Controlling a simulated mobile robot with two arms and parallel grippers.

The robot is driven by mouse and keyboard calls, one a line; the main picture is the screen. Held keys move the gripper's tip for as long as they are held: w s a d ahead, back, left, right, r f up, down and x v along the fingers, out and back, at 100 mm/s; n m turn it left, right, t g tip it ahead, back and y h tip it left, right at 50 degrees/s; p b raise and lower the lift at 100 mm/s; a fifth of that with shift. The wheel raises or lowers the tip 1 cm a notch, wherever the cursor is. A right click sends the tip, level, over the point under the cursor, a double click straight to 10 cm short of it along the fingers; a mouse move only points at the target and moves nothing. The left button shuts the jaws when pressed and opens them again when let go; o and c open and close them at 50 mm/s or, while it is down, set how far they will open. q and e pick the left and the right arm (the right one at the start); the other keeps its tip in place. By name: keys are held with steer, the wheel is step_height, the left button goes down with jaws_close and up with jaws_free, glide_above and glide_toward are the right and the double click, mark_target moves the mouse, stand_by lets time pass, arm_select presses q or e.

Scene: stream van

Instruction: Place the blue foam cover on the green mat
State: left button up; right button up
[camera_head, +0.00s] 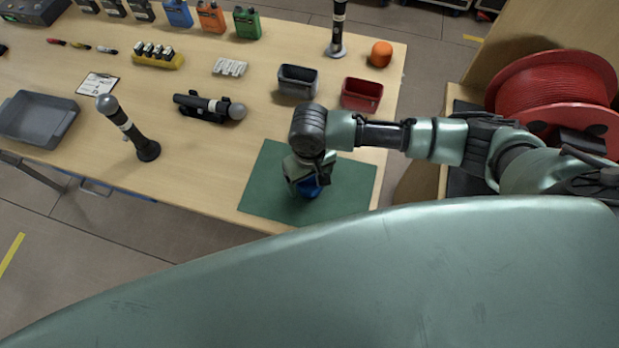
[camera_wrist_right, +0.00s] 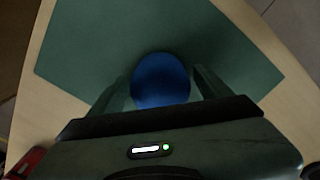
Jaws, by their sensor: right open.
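The blue foam cover (camera_head: 311,188) is a round blue ball, partly hidden under my right gripper. It shows over the green mat (camera_head: 258,190) at the table's front right corner and seems to rest on it. My right gripper (camera_head: 305,190) points down over the mat, open. In the right wrist view the cover (camera_wrist_right: 160,80) lies between the fingertips (camera_wrist_right: 161,84), one finger on each side. I cannot tell whether either finger touches it. The green mat (camera_wrist_right: 130,28) fills the area beyond and around it. My left gripper is not in view.
Behind the mat are a grey bin (camera_head: 297,82), a red bin (camera_head: 362,95) and an orange ball (camera_head: 381,54). An upright microphone (camera_head: 128,128) and a lying one (camera_head: 208,106) stand to the left. A red cable reel (camera_head: 552,90) is at right.

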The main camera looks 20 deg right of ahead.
step_height(320, 180, up, 12)
steer(key=shift+r+b, duration=0.15)
steer(key=shift+b, duration=0.25)
steer(key=shift+s, duration=0.1)
stand_by(0.5)
